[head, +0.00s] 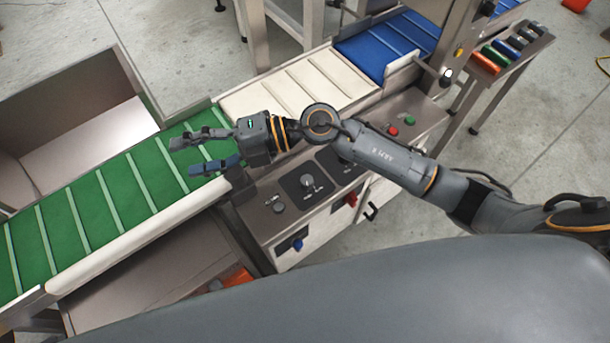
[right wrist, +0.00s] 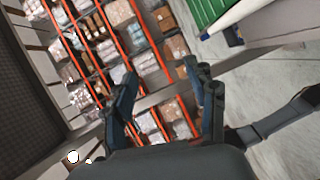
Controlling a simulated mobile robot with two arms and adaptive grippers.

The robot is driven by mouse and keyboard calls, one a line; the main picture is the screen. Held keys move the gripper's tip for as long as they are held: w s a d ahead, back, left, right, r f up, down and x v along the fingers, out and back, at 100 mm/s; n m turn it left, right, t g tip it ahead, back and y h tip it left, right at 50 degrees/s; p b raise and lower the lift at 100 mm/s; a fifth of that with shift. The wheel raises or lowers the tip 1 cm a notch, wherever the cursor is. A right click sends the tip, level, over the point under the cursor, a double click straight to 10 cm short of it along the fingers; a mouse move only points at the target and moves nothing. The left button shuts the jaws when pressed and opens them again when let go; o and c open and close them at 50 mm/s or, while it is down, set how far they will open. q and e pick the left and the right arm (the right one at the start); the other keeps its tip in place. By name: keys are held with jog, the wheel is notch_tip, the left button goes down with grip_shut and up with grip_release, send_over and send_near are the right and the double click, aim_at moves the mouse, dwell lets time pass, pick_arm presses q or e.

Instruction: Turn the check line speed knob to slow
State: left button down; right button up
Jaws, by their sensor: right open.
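A control panel (head: 262,222) runs along the near side of the conveyor in the head view. A round grey knob (head: 307,181) sits on a dark plate in it, and a smaller round control (head: 278,207) is to its left. The labels are too small to read, so I cannot tell the knob's setting. My right gripper (head: 182,157) is open and empty above the green belt, left of the panel and apart from the knob. Its two spread fingers also show in the right wrist view (right wrist: 162,78), where no knob is seen. My left gripper is not in view.
The green belt (head: 107,200), a cream belt section (head: 290,88) and a blue belt (head: 375,48) form the line. A red button (head: 393,132) and a green button (head: 411,120) are on the panel's right part. A red handle (head: 351,199) and blue handle (head: 298,244) stick out in front.

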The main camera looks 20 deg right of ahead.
notch_tip(320, 180, down, 4)
jog(key=s+d+f+n+g+h, duration=0.1)
jog(key=d+n+g+h, duration=0.1)
jog(key=h, duration=1.4)
send_near(307, 180)
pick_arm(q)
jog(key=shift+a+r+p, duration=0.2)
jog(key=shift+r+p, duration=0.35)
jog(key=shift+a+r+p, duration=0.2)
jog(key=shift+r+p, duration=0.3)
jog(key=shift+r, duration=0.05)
pick_arm(e)
jog(key=shift+n+t, duration=0.4)
jog(key=f, duration=0.8)
jog(key=shift+s+a+f, duration=0.3)
jog(key=shift+s+f, duration=0.05)
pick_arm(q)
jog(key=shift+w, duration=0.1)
pick_arm(e)
jog(key=c, duration=1.2)
